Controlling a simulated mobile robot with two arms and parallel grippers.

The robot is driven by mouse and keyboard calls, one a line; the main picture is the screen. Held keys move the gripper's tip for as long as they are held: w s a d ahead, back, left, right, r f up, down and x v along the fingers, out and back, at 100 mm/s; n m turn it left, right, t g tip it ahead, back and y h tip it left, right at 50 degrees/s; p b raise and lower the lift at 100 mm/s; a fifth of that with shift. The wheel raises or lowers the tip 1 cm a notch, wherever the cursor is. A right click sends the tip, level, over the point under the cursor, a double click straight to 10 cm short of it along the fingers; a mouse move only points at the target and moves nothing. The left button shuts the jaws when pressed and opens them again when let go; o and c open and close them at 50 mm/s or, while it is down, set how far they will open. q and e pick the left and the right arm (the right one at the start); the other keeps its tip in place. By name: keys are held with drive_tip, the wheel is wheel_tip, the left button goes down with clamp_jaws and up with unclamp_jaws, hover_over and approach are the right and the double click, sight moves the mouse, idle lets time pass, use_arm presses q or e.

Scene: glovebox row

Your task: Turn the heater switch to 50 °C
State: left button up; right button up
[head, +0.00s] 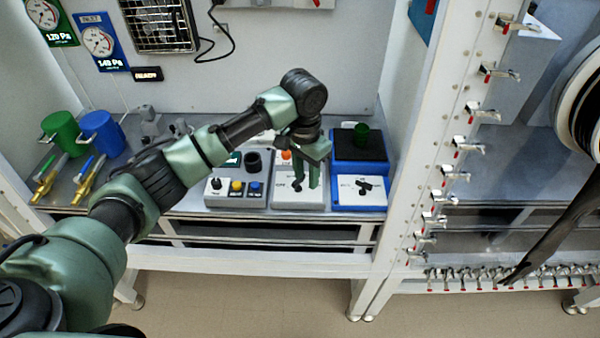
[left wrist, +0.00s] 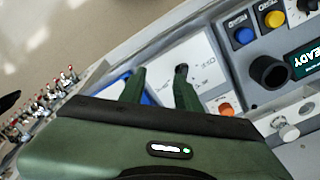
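A pale grey control box with an orange lamp stands on the bench in the head view (head: 312,197). It also shows in the left wrist view (left wrist: 212,72). A black knob (head: 297,186) sits on its sloped front; in the left wrist view the knob (left wrist: 181,69) is partly hidden at the tip of one finger. The markings are too small to read as a setting. My left gripper (head: 306,176) points down over this box. In the left wrist view its green fingers (left wrist: 160,88) are apart, with nothing visible held. I cannot tell whether a finger touches the knob.
Right of the box is a blue device (head: 345,148) with a black top, a green beaker (head: 362,134) and its own knob. On the left is a grey box with coloured buttons (head: 237,199). Green and blue mugs (head: 101,134) stand further left. A white frame post (head: 417,150) rises on the right.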

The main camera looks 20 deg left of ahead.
use_arm(q)
drive_tip(key=shift+n, duration=0.4)
drive_tip(key=w+a+r, duration=0.2)
drive_tip(key=r, duration=0.1)
drive_tip(key=shift+a+r, duration=0.2)
drive_tip(key=shift+a, duration=0.1)
drive_tip(key=shift+w+a+r, duration=0.1)
drive_tip(key=shift+w+a, duration=0.05)
drive_tip(key=shift+a, duration=0.05)
wheel_tip(320, 180, down, 7)
drive_tip(key=shift+r+p, duration=0.2)
drive_tip(key=shift+p, duration=0.9)
drive_tip(key=shift+f, duration=0.45)
clamp_jaws()
